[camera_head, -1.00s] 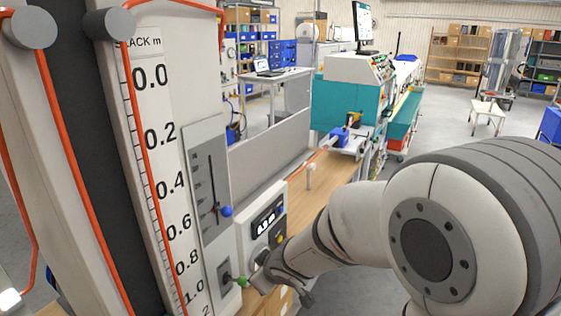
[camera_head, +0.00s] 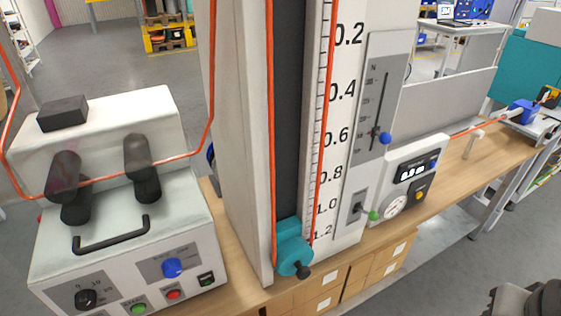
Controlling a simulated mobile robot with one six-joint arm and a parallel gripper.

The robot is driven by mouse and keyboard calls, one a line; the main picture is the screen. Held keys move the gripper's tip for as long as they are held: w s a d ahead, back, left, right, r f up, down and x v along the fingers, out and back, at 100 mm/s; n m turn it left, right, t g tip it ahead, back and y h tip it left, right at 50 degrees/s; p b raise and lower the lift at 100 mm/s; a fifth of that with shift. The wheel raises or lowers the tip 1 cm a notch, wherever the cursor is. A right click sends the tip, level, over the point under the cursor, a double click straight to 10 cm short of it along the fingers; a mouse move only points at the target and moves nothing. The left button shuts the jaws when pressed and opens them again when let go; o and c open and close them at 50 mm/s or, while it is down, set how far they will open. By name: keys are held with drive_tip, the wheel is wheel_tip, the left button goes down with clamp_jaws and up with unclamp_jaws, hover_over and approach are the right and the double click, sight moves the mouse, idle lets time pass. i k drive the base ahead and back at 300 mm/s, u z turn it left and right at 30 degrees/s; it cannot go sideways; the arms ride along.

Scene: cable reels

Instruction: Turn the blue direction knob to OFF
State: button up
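The blue direction knob (camera_head: 172,267) sits on a grey plate on the front of the pale machine box at the left. Small lettering stands above it; I cannot read the words or tell which one the knob points to. Nothing touches the knob. A dark end part of my arm, probably my gripper (camera_head: 512,299), shows at the bottom right corner, far from the knob. It is cut off by the frame edge, and its fingers cannot be made out.
A black dial (camera_head: 86,298), green button (camera_head: 138,308), red button (camera_head: 173,294) and black switch (camera_head: 207,279) surround the knob. A black handle (camera_head: 112,235) juts out above. The scaled column (camera_head: 235,150) with a teal clamp (camera_head: 292,254) stands to the right. An orange cable (camera_head: 120,176) crosses the rollers.

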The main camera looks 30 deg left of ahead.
sight(171, 268)
drive_tip(key=u, duration=2.05)
drive_tip(key=k, duration=0.95)
drive_tip(key=u, duration=0.4)
drive_tip(key=i, duration=1)
drive_tip(key=u, duration=0.1)
